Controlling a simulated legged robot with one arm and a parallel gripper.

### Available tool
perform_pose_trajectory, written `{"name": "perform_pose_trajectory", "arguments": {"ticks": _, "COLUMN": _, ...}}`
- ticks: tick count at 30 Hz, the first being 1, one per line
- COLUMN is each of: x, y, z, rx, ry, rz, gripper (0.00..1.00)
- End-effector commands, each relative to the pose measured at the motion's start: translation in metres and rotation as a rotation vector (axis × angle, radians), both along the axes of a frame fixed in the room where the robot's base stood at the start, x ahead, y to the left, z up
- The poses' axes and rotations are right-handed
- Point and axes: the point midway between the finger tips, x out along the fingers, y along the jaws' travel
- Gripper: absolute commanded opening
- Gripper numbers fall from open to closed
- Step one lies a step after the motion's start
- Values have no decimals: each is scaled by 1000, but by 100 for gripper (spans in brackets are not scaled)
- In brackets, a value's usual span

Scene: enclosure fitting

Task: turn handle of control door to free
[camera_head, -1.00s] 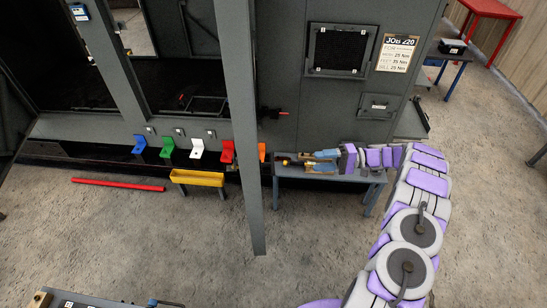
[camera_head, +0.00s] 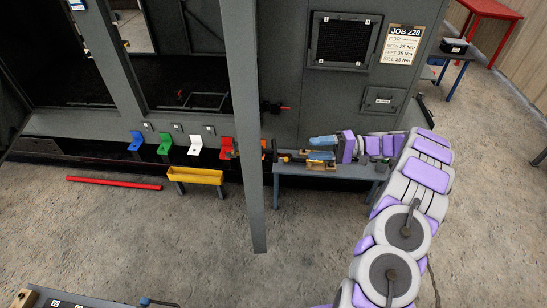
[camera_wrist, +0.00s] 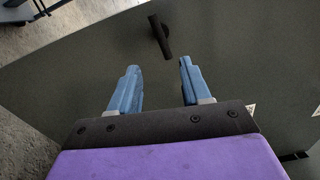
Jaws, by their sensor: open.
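A black bar handle (camera_wrist: 160,36) stands out from a dark grey-green door panel (camera_wrist: 225,60) in the wrist view. It lies just beyond my gripper (camera_wrist: 159,68), roughly midway between the two blue fingers, and tilts slightly. The fingers are apart, with nothing between them, and do not touch the handle. In the head view my gripper (camera_head: 312,142) is low in front of the grey enclosure (camera_head: 330,95), above a small bench.
A grey post (camera_head: 245,150) stands left of my gripper. The small bench (camera_head: 290,169) carries tools under my arm. Blue, green, white and red brackets line the enclosure's sill, above a yellow tray (camera_head: 195,176). A red bar (camera_head: 113,183) lies on the open floor.

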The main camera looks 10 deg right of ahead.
Motion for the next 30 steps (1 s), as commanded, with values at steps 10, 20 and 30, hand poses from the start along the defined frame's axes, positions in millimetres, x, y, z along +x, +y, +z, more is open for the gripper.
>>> {"name": "perform_pose_trajectory", "arguments": {"ticks": 10, "x": 5, "y": 9, "z": -1, "rx": -7, "ry": -5, "rz": -1, "gripper": 48}}
{"name": "perform_pose_trajectory", "arguments": {"ticks": 20, "x": 4, "y": 29, "z": 2, "rx": 5, "ry": -3, "rz": 2, "gripper": 48}}
{"name": "perform_pose_trajectory", "arguments": {"ticks": 30, "x": 7, "y": 52, "z": 3, "rx": 4, "ry": -2, "rz": 3, "gripper": 48}}
